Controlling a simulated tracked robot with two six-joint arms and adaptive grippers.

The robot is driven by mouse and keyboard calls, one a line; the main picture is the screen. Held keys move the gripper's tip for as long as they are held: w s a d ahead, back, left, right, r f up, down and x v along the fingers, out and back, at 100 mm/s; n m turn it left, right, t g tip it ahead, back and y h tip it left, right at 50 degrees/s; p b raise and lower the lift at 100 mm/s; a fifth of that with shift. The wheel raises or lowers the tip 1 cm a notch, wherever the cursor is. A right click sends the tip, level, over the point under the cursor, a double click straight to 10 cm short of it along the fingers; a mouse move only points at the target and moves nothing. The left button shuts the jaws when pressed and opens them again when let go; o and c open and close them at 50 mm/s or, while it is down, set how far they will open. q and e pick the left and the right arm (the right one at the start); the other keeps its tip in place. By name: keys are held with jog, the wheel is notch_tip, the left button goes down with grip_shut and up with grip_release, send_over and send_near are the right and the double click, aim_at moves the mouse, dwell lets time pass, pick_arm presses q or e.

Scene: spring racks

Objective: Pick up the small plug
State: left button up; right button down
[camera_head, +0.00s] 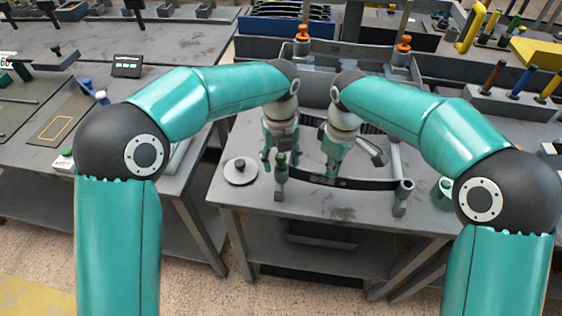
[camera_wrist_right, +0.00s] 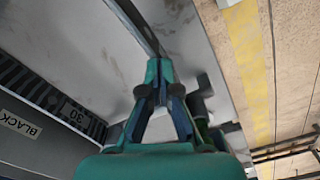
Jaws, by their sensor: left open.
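A small dark green plug-like piece (camera_head: 281,159) stands on a grey post at the left end of a dark curved strip (camera_head: 370,184). I take it for the small plug, though its shape is hard to make out. My left gripper (camera_head: 271,161) is open, pointing down right beside this piece; whether they touch is unclear. My right gripper (camera_head: 331,176) points down at the strip's middle. In the right wrist view its fingertips (camera_wrist_right: 158,68) meet on the dark strip (camera_wrist_right: 136,22).
A round disc with a black knob (camera_head: 240,171) lies on the grey table (camera_head: 225,195) at left. A grey post (camera_head: 403,190) stands at the strip's right end, with a green cup-like piece (camera_head: 443,192) beyond. Orange-topped uprights (camera_head: 302,40) stand behind.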

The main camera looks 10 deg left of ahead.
aim_at(281, 156)
pick_arm(q)
jog(key=c, duration=1)
notch_tip(281, 156, up, 10)
jog(key=shift+o, duration=0.7)
grip_shut()
